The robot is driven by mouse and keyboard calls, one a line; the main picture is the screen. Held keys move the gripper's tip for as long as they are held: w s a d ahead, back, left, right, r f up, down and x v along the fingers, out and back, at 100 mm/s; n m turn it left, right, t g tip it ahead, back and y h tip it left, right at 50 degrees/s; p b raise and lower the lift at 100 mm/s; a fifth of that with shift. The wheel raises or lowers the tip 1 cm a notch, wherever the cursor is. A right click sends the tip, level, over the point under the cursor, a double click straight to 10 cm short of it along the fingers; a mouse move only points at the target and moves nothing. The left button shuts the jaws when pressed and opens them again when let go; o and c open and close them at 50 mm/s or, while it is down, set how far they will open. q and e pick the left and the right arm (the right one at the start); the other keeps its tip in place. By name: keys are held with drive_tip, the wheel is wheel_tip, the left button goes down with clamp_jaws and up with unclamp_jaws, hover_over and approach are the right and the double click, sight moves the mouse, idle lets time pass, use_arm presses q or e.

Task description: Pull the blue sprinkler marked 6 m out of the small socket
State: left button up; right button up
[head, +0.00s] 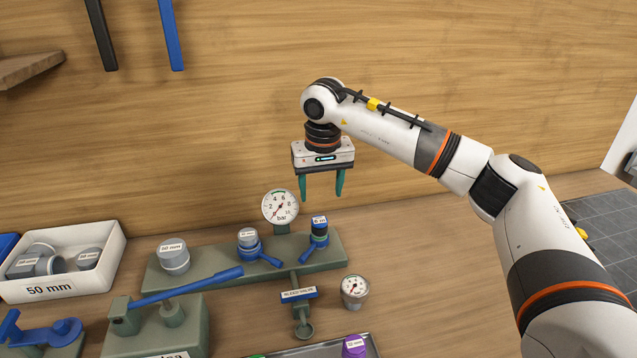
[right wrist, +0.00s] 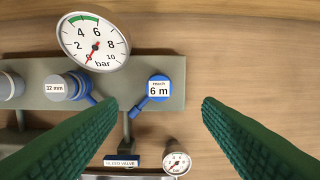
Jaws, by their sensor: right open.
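The blue sprinkler (head: 319,229) stands upright at the right end of the grey-green manifold (head: 213,262), with a blue lever beside its foot. In the right wrist view its white top label on the sprinkler (right wrist: 159,90) reads 6 m. The small socket under it is hidden by the sprinkler. My right gripper (head: 321,195) is open and empty, pointing down above the manifold, a little above and behind the sprinkler in the head view. In the right wrist view the green fingers (right wrist: 160,104) are spread wide, with the sprinkler showing between them. My left gripper is not in view.
A pressure gauge (head: 280,206) rises behind the manifold, left of the sprinkler. A grey plug marked 32 mm (head: 248,238) stands to its left. A smaller gauge (head: 355,290) and a bleed valve (head: 299,294) are in front. A white 50 mm bin (head: 65,287) is at left.

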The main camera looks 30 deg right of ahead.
sight(320, 220)
drive_tip(key=f, duration=0.3)
drive_tip(key=f+p, duration=0.1)
drive_tip(key=f, duration=0.2)
drive_tip(key=w+f, duration=0.1)
drive_tip(key=f, duration=0.3)
drive_tip(key=shift+w+d+f+p, duration=0.1)
drive_tip(key=shift+d+p, duration=0.05)
drive_tip(key=shift+p, duration=0.25)
drive_tip(key=shift+c, duration=0.6)
drive_tip(key=c, duration=1)
drive_tip(key=shift+r+p, duration=0.5)
drive_tip(key=shift+r, duration=0.45)
drive_tip(key=shift+c, duration=0.2)
drive_tip(key=shift+r, duration=0.35)
drive_tip(key=shift+r+p, duration=0.6)
drive_tip(key=shift+r, duration=0.2)
drive_tip(key=shift+r, duration=0.15)
drive_tip(key=shift+r+p, duration=0.55)
drive_tip(key=shift+r, duration=0.25)
drive_tip(key=shift+r, duration=0.1)
